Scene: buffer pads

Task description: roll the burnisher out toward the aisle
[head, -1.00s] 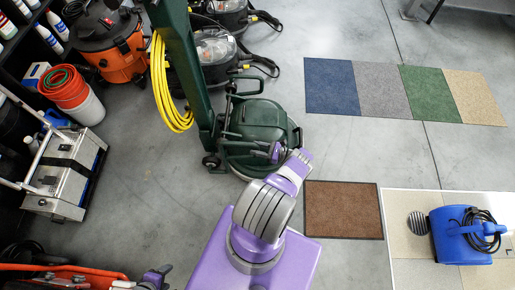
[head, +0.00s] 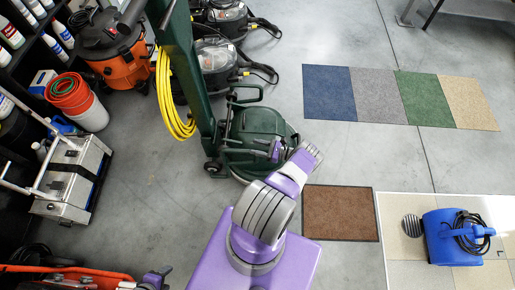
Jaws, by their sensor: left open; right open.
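The burnisher, a green floor machine, stands at upper center. Its round base and motor housing (head: 259,124) rest on the concrete, with a tall green handle post (head: 183,62) rising toward me. A yellow cord (head: 172,95) hangs in loops on the post. My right gripper (head: 276,149) is open at the near right side of the housing, partly hidden by my purple arm; I cannot tell whether it touches. My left gripper (head: 157,278) is open low at the bottom edge, well away from the burnisher.
Black vacuums (head: 217,62) and an orange vacuum (head: 115,48) stand close behind and left. A steel case (head: 75,177) and bucket (head: 88,113) line the left shelf. Colored carpet samples (head: 375,95), a brown mat (head: 340,213) and a blue blower (head: 447,237) lie right. Bare floor lies between.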

